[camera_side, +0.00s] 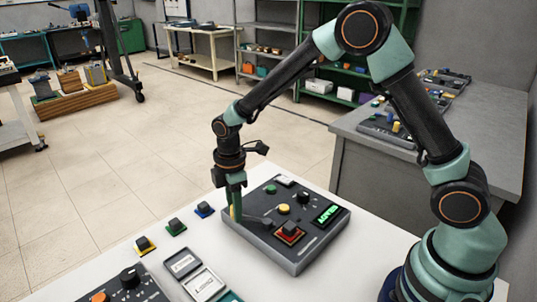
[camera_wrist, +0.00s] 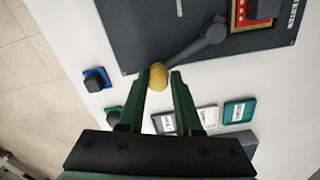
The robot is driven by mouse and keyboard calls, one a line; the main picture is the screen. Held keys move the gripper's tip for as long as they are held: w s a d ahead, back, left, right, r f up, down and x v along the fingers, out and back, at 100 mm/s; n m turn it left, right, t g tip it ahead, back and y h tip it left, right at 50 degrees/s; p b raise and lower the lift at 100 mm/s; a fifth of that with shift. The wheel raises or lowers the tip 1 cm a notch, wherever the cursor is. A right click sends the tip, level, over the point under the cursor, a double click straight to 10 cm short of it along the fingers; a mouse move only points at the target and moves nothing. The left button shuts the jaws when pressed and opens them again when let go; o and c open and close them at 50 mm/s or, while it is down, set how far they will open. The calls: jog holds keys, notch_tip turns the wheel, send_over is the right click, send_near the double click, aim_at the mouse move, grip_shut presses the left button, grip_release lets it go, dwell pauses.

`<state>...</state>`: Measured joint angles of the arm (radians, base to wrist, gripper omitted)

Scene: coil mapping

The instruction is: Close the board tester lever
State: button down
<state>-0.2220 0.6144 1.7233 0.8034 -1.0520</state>
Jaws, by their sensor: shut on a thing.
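The board tester (camera_side: 322,236) is a dark grey panel box on the white table, and part of it shows in the wrist view (camera_wrist: 140,25). Its lever (camera_wrist: 197,40) is a grey arm running from a round pivot to a yellow knob (camera_wrist: 158,77) near the panel's edge. My gripper (camera_wrist: 157,74) is shut on the yellow knob, with one green finger on each side. In the side view my gripper (camera_side: 235,207) points down at the tester's left edge and partly hides the knob. A red and yellow socket (camera_side: 289,233) holds a dark block beside the lever pivot.
The tester also carries a lit green display (camera_side: 327,214), a yellow button (camera_side: 283,208) and a black dial (camera_side: 303,197). Small blocks on blue (camera_side: 204,209), green (camera_side: 176,227) and yellow (camera_side: 145,245) bases stand to its left. Flat cases (camera_side: 204,284) and another control box (camera_side: 128,284) lie in front.

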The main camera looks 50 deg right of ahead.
aim_at(260, 206)
jog(key=shift+d, duration=0.2)
jog(key=d+m, duration=0.2)
jog(key=m, duration=0.1)
jog(key=shift+w+d+m, duration=0.1)
jog(key=shift+w+m, duration=0.2)
jog(key=shift+w, duration=0.1)
jog(key=d+m, duration=0.2)
jog(key=shift+m, duration=0.4)
jog(key=shift+s+d+m, duration=0.15)
jog(key=shift+d+m, duration=0.65)
jog(key=shift+m, duration=0.4)
jog(key=shift+s+d+m, duration=0.25)
jog(key=shift+d+m, duration=0.2)
jog(key=shift+m, duration=0.25)
jog(key=shift+s+d+m, duration=0.2)
jog(key=shift+d+m, duration=0.2)
jog(key=shift+m, duration=0.3)
jog(key=shift+s+d, duration=0.1)
jog(key=c, duration=0.7)
grip_release()
